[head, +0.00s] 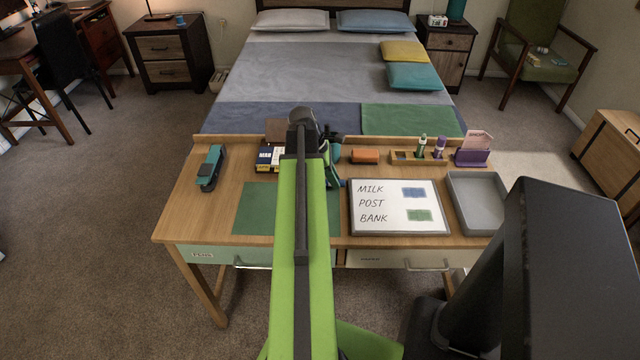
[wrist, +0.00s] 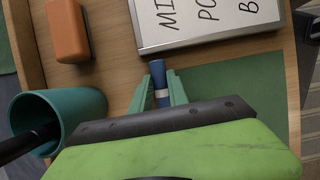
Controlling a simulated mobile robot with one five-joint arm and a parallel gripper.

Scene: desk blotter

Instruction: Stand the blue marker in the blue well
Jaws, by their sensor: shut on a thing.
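My gripper (wrist: 161,92) is shut on the blue marker (wrist: 157,72), whose blue end sticks out past the teal fingertips, with a pale band between them. The rest of the marker is hidden behind my gripper. In the head view my gripper (head: 333,168) is over the desk, left of the whiteboard and mostly behind my arm. The wooden marker holder (head: 404,160) stands at the back right of the desk, with a green marker (head: 422,146) and a purple marker (head: 439,147) upright in it. I cannot make out the blue well's colour mark.
An orange eraser (head: 365,156) lies between my gripper and the holder. A whiteboard (head: 392,232) lies in front of them. A teal cup (wrist: 80,100) is close to my gripper. A purple card stand (head: 472,158) and a grey tray (head: 478,204) are at the right.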

